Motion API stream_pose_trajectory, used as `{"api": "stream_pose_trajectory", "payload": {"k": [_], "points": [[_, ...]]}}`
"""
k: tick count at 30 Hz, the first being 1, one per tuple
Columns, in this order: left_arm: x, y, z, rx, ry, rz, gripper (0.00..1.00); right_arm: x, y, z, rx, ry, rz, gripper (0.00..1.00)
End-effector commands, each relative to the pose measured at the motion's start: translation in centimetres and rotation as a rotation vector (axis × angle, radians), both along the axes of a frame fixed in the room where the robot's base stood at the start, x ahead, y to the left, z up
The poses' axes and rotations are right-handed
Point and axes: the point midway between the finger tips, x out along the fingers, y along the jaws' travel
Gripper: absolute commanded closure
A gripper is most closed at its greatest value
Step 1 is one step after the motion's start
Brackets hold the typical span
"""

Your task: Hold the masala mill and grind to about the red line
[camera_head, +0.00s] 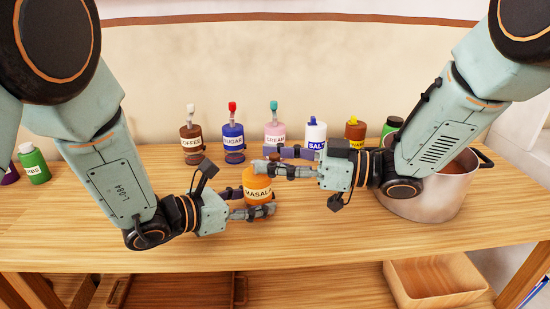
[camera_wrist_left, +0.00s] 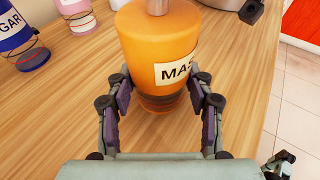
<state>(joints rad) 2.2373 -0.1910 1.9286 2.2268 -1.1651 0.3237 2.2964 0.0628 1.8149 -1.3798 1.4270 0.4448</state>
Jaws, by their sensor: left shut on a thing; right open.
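The orange masala mill (camera_head: 257,187) stands upright at the middle of the wooden counter, with its white label towards me. My left gripper (camera_head: 254,204) is shut around its lower body. In the left wrist view, the two fingers of my left gripper (camera_wrist_left: 163,112) press on either side of the mill (camera_wrist_left: 155,50), and dark bands show near its base. I cannot clearly tell a red line on it. A grey stem rises from its top. My right gripper (camera_head: 270,160) is open at the height of the mill's top, its fingers pointing left; it hides the top there.
A green bottle (camera_head: 33,165) stands far left. A large metal pot (camera_head: 440,195) is on the right. A wooden crate (camera_head: 435,285) is below.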

Motion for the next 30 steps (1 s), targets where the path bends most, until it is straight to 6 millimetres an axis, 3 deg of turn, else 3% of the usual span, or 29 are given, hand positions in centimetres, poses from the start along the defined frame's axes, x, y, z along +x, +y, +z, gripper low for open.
{"api": "stream_pose_trajectory", "payload": {"k": [3, 18, 30], "points": [[-0.04, 0.0, -0.07, 0.001, 0.002, 0.0, 0.8, 0.0, -0.01, -0.02, 0.0, 0.0, 0.0, 0.59], [-0.04, 0.0, -0.07, 0.0, 0.001, 0.0, 0.8, 0.0, -0.03, -0.01, 0.0, 0.0, 0.0, 1.0], [-0.04, 0.0, -0.07, 0.0, 0.001, 0.0, 0.8, -0.3, 0.29, 0.02, 0.002, 0.0, -0.057, 1.0]]}}
